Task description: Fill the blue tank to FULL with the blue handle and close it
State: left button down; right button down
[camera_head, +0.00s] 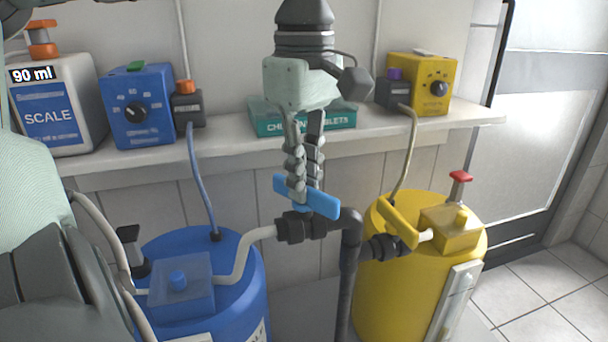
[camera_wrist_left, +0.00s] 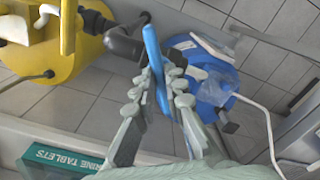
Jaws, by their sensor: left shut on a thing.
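The blue handle (camera_head: 322,206) sits on a black valve on the dark pipe, in the middle of the head view. It slants down to the right there and also shows in the left wrist view (camera_wrist_left: 151,42). My left gripper (camera_head: 304,190) comes down from above and is shut on the blue handle, one finger on each side, as the left wrist view shows (camera_wrist_left: 157,90). The blue tank (camera_head: 248,272) stands below left, a pale hose joining its top to the valve. Its level marks are hidden from here. My right gripper is not in view.
The yellow tank (camera_head: 385,285) stands to the right, with a yellow handle (camera_head: 398,222) beside the pipe. A shelf (camera_head: 230,147) behind holds a blue dosing box (camera_head: 137,105), a scale container (camera_head: 60,105), a teal tablet box (camera_head: 333,118) and a yellow box (camera_head: 422,84).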

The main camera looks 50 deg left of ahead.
pick_arm(q)
jog(key=m, duration=0.3)
jog(key=shift+m, duration=2.2)
jog(key=c, duration=1.6)
grip_release()
notch_tip(320, 180, up, 12)
jog(key=shift+r, duration=0.1)
